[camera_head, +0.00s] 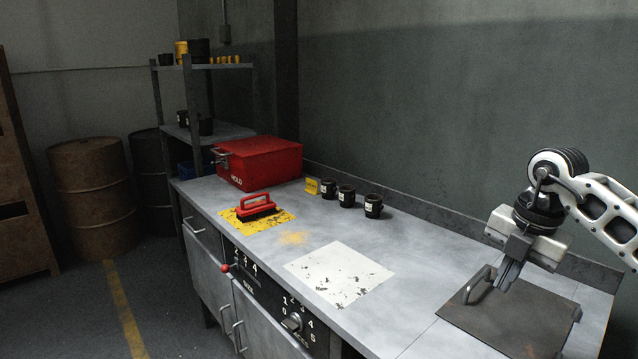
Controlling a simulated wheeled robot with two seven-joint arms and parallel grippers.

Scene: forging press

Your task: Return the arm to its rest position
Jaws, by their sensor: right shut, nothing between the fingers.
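My right arm comes in from the right edge of the head view. Its gripper (507,274) points down over the dark metal plate (520,318) at the right end of the bench. The gripper is shut with nothing between its fingers. A grey bar handle (478,284) on the plate stands just left of the fingertips; I cannot tell whether they touch. My left gripper is not in view.
The grey bench (420,259) carries a red box (262,162), a red-handled brush (256,207) on a yellow mat (277,219), several black cups (346,196) and a white sheet (340,273). A shelf (218,132) and rusty barrels (92,195) stand at the left.

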